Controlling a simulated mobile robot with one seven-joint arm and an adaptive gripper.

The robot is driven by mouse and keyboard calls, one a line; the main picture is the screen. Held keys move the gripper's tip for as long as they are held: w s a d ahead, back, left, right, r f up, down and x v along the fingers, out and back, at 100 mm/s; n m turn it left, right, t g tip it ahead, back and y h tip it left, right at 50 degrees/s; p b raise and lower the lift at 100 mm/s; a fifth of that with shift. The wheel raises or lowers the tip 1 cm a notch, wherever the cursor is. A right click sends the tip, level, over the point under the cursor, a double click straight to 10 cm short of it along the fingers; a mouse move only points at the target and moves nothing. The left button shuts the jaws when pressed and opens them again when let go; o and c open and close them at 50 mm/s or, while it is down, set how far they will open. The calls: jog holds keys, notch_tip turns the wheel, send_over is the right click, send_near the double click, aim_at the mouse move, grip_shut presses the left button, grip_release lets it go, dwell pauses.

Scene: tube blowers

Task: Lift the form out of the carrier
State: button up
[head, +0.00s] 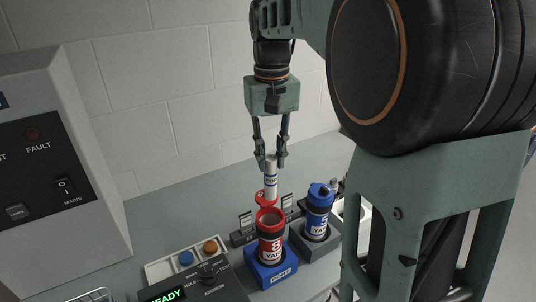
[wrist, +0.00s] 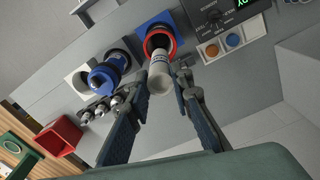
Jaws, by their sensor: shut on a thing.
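The form, a white tube with a dark-lettered band (head: 270,182), stands upright between the fingertips of my gripper (head: 270,160). The gripper is shut on its upper part. The red-topped carrier (head: 271,243) stands below in a blue holder (head: 271,276). Its red cap (head: 266,200) is flipped open at the back and overlaps the form's lower end in the head view. The carrier mouth looks dark and open. In the wrist view the form (wrist: 160,76) is between the fingers, its far end over the red rim (wrist: 148,42); the exact gap is hidden.
A blue-capped carrier (head: 318,208) stands in a grey holder to the right. A control box (head: 205,282) with blue and orange buttons (head: 209,247) is at the left front. A tall grey cabinet (head: 85,120) stands at left. A red bin (wrist: 61,137) shows in the wrist view.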

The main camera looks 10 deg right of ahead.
jog(key=shift+r+p, duration=0.55)
jog(key=shift+r, duration=1.65)
